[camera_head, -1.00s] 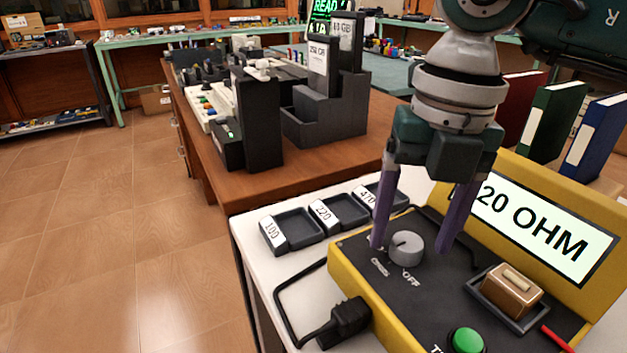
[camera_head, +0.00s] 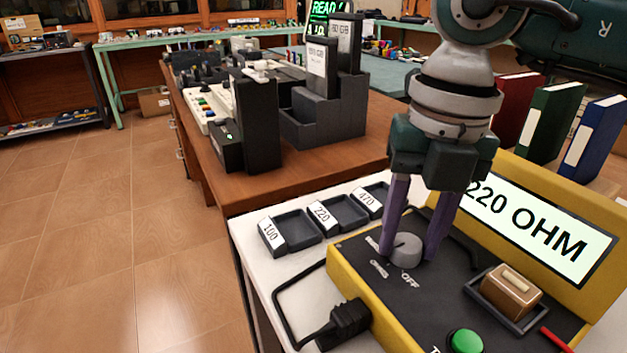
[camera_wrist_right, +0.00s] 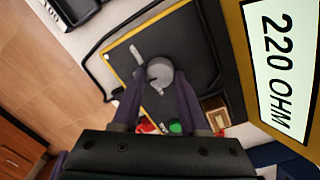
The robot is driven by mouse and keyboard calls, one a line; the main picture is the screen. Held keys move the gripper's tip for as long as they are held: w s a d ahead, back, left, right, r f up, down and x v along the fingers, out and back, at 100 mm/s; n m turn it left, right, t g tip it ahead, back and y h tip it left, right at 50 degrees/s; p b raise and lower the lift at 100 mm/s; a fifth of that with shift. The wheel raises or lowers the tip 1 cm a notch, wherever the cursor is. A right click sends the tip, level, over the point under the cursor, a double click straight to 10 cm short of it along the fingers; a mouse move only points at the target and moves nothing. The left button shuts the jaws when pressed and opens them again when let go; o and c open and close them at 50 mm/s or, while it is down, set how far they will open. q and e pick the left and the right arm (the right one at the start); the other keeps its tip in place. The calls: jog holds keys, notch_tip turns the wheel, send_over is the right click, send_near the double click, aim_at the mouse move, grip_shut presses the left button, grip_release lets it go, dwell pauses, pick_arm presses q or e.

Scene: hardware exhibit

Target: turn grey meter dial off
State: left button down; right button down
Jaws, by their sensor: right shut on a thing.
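The grey meter dial (camera_head: 406,250) is a round knob on the dark top of the yellow meter (camera_head: 348,283), with the labels OHMS and OFF printed beside it. My right gripper (camera_head: 409,248) points down over the meter, its two purple fingers closed on the dial from either side. In the right wrist view the dial (camera_wrist_right: 160,74) shows between the fingertips. The meter's display (camera_head: 540,222) reads 220 OHM. My left gripper is not in view.
A brown component (camera_head: 511,291) sits in a holder on the meter, near a green button (camera_head: 465,341). A black plug (camera_head: 345,322) and cable lie at the meter's left. Small labelled trays (camera_head: 338,213) stand behind it. Binders (camera_head: 549,122) stand at the right.

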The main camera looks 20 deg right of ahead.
aim_at(414, 240)
dwell(0.4)
jog(key=n+b, duration=0.1)
jog(key=n, duration=0.2)
jog(key=shift+d+n, duration=0.1)
jog(key=shift+n, duration=0.2)
jog(key=n+b, duration=0.2)
jog(key=n, duration=0.3)
jog(key=shift+g, duration=0.3)
jog(key=shift+n, duration=0.3)
jog(key=shift+c, duration=2.2)
grip_release()
notch_tip(414, 240, up, 10)
jog(key=p, duration=0.1)
jog(key=shift+d, duration=0.3)
jog(key=shift+w, duration=0.1)
